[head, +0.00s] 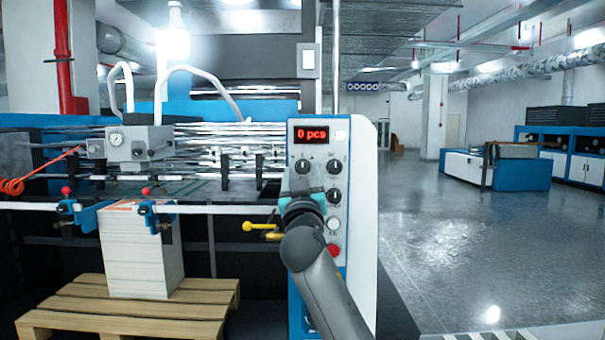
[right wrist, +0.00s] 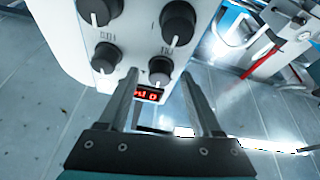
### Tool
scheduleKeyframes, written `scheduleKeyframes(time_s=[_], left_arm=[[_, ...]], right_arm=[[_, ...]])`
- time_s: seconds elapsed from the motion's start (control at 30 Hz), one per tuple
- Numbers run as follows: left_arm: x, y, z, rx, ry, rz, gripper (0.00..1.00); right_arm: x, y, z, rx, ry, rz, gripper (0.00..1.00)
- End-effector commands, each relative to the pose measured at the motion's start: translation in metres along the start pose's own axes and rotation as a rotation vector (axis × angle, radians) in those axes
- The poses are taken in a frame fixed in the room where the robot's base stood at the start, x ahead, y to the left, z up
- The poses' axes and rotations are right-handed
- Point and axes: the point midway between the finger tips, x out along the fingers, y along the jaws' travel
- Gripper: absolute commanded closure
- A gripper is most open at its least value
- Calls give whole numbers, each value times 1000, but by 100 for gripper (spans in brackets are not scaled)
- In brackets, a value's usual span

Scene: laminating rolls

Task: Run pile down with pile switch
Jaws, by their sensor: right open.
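The control panel (head: 318,150) of the blue and white machine carries a red display (head: 312,135) reading "0 pcs" and several black knobs. Two knobs, upper left (head: 302,166) and upper right (head: 334,167), sit below the display. My right gripper (head: 302,194) is in front of the panel's lower-left knob area and hides it. In the right wrist view the panel appears upside down; my open, empty fingers (right wrist: 160,74) flank the upper-left knob (right wrist: 160,70) in the picture. Contact is not clear. I cannot read which knob is the pile switch. The paper pile (head: 140,260) stands under the feeder. My left gripper is not in view.
A wooden pallet (head: 120,312) bears the pile. A yellow-handled lever (head: 262,227) sticks out left of my right gripper. A white button (head: 333,224) and a red button (head: 333,250) are right of it. Open floor (head: 460,260) lies to the right.

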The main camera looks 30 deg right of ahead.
Motion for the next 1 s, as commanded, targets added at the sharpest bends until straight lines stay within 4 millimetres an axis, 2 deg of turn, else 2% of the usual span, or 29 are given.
scheduleKeyframes(time_s=[0.27,0.83,1.0], left_arm=[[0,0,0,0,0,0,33],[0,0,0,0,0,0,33],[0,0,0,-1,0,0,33]], right_arm=[[1,0,0,0,1,0,34],[1,0,0,0,1,0,98],[1,0,0,0,0,0,100]])
